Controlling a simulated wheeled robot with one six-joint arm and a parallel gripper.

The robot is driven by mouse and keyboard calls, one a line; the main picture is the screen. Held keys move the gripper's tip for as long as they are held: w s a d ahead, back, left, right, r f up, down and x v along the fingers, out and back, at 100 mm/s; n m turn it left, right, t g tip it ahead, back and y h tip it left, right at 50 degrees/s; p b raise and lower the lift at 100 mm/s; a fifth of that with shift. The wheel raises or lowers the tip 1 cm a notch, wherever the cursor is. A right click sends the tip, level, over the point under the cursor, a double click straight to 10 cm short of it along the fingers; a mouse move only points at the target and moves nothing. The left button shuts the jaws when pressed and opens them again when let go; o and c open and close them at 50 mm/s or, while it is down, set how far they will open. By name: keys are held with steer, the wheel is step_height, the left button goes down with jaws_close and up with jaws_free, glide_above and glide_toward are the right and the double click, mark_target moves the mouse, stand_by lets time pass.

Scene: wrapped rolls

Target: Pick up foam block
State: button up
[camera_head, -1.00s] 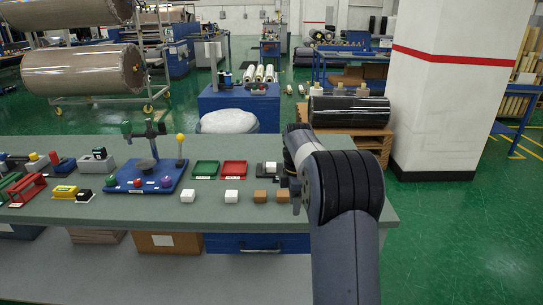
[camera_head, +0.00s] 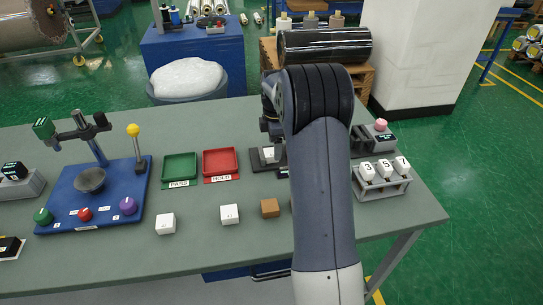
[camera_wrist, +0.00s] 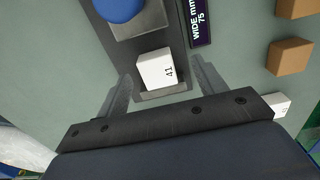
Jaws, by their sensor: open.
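A white block (camera_wrist: 157,70) marked 41 sits on the grey plate of a dark measuring device (camera_wrist: 178,25) in the wrist view. It also shows in the head view (camera_head: 269,155), beside my arm. My gripper (camera_wrist: 162,72) is open, with one finger on each side of this block and gaps visible on both sides. Its height over the block is hard to tell. In the head view my arm hides most of the gripper. Two more white blocks (camera_head: 165,224) (camera_head: 230,214) and a brown block (camera_head: 269,208) stand along the front of the table (camera_head: 200,255).
A blue display reading WIDE mm 75 (camera_wrist: 201,22) is right of the block. Green (camera_head: 180,168) and red (camera_head: 220,162) trays lie left of the device. A blue-based stand (camera_head: 95,195) is further left. A rack of numbered white pieces (camera_head: 383,182) stands right of my arm.

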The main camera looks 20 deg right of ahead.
mark_target(269, 153)
steer(key=f, duration=0.2)
steer(key=shift+w+f, duration=0.35)
steer(key=shift+f, duration=0.45)
steer(key=c, duration=1.1)
steer(key=shift+r, duration=0.1)
steer(key=shift+c, duration=0.2)
